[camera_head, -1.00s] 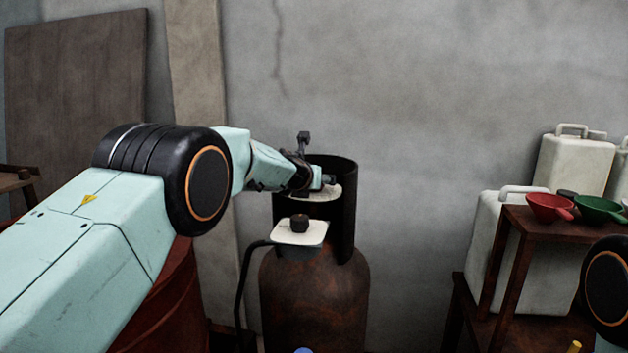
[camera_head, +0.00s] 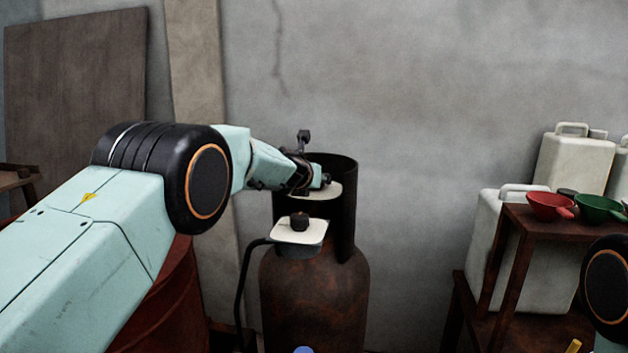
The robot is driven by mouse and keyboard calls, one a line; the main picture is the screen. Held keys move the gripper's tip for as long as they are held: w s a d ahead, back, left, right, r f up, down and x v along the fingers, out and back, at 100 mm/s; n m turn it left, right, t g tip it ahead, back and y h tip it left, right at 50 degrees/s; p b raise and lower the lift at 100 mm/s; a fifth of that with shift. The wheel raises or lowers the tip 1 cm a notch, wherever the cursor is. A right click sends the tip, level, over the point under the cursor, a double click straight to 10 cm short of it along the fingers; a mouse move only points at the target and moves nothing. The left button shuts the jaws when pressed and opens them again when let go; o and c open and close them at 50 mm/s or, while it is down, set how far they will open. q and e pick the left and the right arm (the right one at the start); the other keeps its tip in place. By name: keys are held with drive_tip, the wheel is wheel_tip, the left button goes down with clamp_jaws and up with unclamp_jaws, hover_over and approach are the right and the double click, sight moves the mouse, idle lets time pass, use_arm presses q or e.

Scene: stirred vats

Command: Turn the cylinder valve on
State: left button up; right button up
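A rusty gas cylinder (camera_head: 314,300) stands upright against the wall, with a dark open collar (camera_head: 347,205) around its top. Inside the collar a pale flat plate (camera_head: 325,191) shows. In front, a second pale plate (camera_head: 300,232) carries a small dark knob (camera_head: 299,221), and a black hose (camera_head: 242,290) runs down from it. My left gripper (camera_head: 322,180) reaches in from the left at the collar, just above the upper plate. Its fingers are small and partly hidden, so its opening and any contact are unclear. My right arm shows only at the lower right edge; its gripper is out of view.
A rusty red drum (camera_head: 170,310) stands below my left arm. At right, a brown wooden stand (camera_head: 513,240) holds a red funnel (camera_head: 549,205) and a green funnel (camera_head: 598,208), with white jerrycans (camera_head: 575,165) behind. The wall between stand and cylinder is clear.

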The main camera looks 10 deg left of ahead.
idle(0.8)
use_arm(q)
drive_tip(key=o, duration=1.2)
drive_tip(key=shift+c, duration=0.2)
